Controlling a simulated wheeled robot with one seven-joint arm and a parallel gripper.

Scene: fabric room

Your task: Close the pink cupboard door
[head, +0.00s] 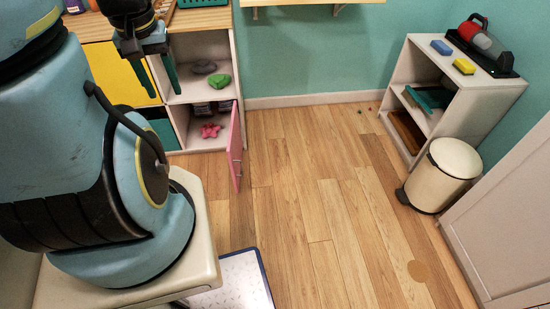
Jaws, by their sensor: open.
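The pink cupboard door (236,146) stands open at the lower right of the white cupboard (234,60). It is hinged at the cupboard's right side and swung out towards me, seen nearly edge-on, with a small handle low on it. The compartment behind it shows a pink object (211,131) and some dark stacked items (212,107). My gripper (163,80) is open and empty, fingers pointing down, in front of the upper open compartment. It is above and left of the pink door and apart from it.
A yellow door (122,73) is left of the open compartments. Grey and green lumps (219,81) lie on the upper shelf. A white shelf unit (456,92) and a cream bin (441,174) stand at right. The wooden floor (310,180) right of the pink door is clear.

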